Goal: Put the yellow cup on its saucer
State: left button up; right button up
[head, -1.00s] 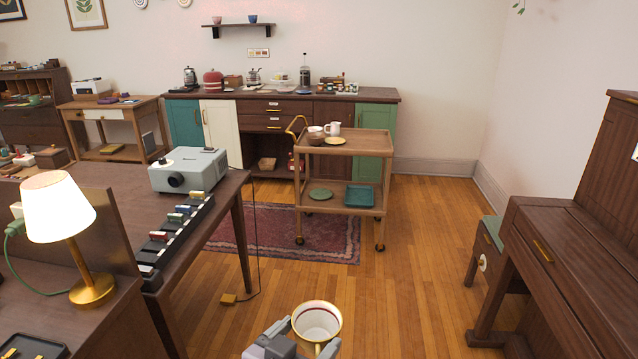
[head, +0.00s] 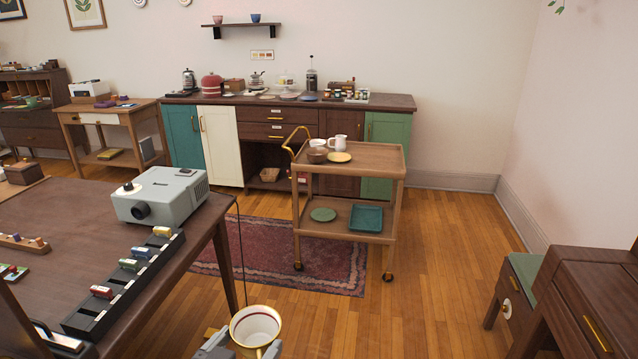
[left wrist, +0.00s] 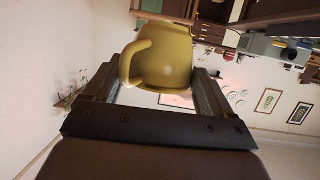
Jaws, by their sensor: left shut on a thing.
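The yellow cup (head: 257,328) is at the bottom of the head view, upright, with its white inside and dark red inner band showing. It also shows in the left wrist view (left wrist: 168,58), with its handle at the left. My left gripper (head: 246,347) is shut on the cup and holds it above the floor; both fingers show beside it in the left wrist view (left wrist: 160,88). A yellow saucer (head: 339,157) lies on the top shelf of the wooden trolley (head: 376,160), well ahead of the cup. My right gripper is not in view.
A brown bowl (head: 317,156) and white pitcher (head: 338,142) stand close to the saucer. The trolley's lower shelf holds a green plate (head: 323,214) and a teal tray (head: 366,217). A table with a projector (head: 168,193) is at left. The floor right of the trolley is clear.

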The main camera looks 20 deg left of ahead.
aim_at(341, 157)
jog(key=i+u, duration=0.15)
jog(key=i, duration=1.9)
jog(key=i+z, duration=0.2)
jog(key=i, duration=0.6)
jog(key=i+j+z, duration=0.25)
jog(key=i, duration=0.5)
jog(key=l, duration=0.1)
